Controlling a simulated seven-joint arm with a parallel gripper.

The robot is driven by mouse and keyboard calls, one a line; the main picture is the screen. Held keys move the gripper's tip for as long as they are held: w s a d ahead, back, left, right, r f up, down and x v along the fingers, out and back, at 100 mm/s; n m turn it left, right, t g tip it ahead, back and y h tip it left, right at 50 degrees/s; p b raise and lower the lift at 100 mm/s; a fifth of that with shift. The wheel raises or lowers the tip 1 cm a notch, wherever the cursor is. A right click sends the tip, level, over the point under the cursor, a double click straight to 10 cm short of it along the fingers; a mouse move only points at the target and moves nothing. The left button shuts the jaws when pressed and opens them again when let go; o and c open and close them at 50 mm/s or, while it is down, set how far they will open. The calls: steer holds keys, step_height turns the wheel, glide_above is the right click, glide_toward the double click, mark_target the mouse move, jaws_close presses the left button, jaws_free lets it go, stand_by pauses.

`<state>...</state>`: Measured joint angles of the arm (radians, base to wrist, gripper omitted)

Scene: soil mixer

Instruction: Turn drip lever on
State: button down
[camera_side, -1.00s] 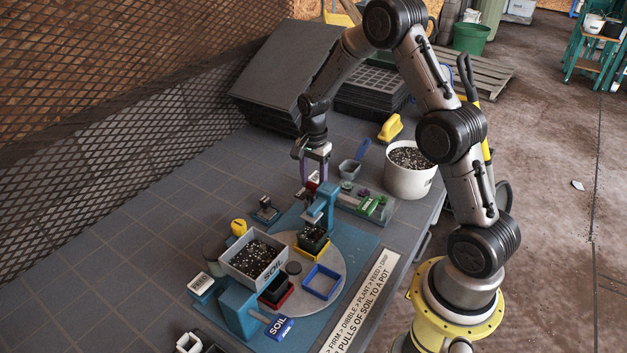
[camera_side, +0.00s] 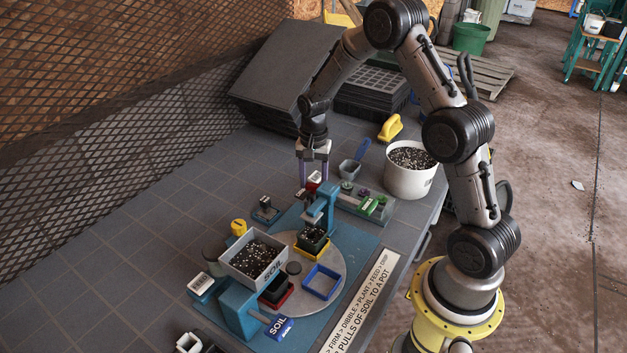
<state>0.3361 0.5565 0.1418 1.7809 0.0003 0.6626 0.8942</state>
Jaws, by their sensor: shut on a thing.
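My gripper (camera_side: 313,180) points straight down at the back of the planting station. Its two purple fingers are on either side of a small red piece with a white top (camera_side: 314,176), and it is shut on this piece. The piece sits just behind the top of a blue post (camera_side: 326,198). It may be the drip lever, but its label is too small to read. The post stands over a black pot of soil in a yellow frame (camera_side: 311,250) on the grey turntable (camera_side: 337,252).
A grey soil hopper (camera_side: 238,263) and a SOIL lever (camera_side: 279,327) are at the front. A green-topped tray (camera_side: 376,207), a small grey scoop (camera_side: 348,169) and a white bucket (camera_side: 409,182) stand to the right. Black trays (camera_side: 290,75) are stacked behind. The left tabletop is clear.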

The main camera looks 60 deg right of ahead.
mark_target(313, 184)
steer(key=n, duration=1.3)
steer(key=shift+n, duration=0.4)
stand_by(0.4)
steer(key=shift+c, duration=1.2)
jaws_free()
step_height(313, 184, up, 14)
steer(key=shift+f, duration=0.1)
